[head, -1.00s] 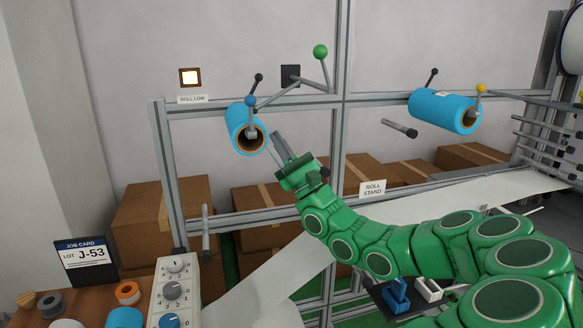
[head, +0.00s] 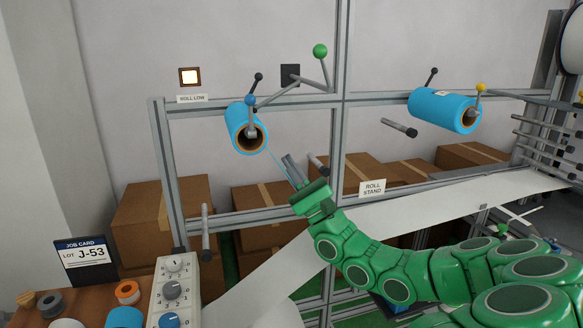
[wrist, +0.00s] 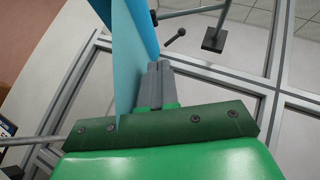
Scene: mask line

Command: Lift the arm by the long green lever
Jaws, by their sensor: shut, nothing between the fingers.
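The long green lever is a grey rod with a green ball knob (head: 320,51), standing up from the frame beside the upright post. A thin grey arm (head: 277,95) slopes from the lever's foot down left to the blue roll (head: 241,129), which hangs on the left of the stand. My gripper (head: 289,159) is below and right of this roll, well below the lever, with its grey fingers together and empty. In the wrist view the fingers (wrist: 160,75) point up beside a blue sheet or web (wrist: 126,60). The green knob is not seen in the wrist view.
A second blue roll (head: 443,110) with a yellow-knobbed lever (head: 481,88) is on the right. Bare grey spindles (head: 399,128) stick out of the frame. A lit ROLL LOW lamp (head: 190,77) is at upper left. Cardboard boxes (head: 163,215) stand behind the frame. A dial panel (head: 174,290) is at lower left.

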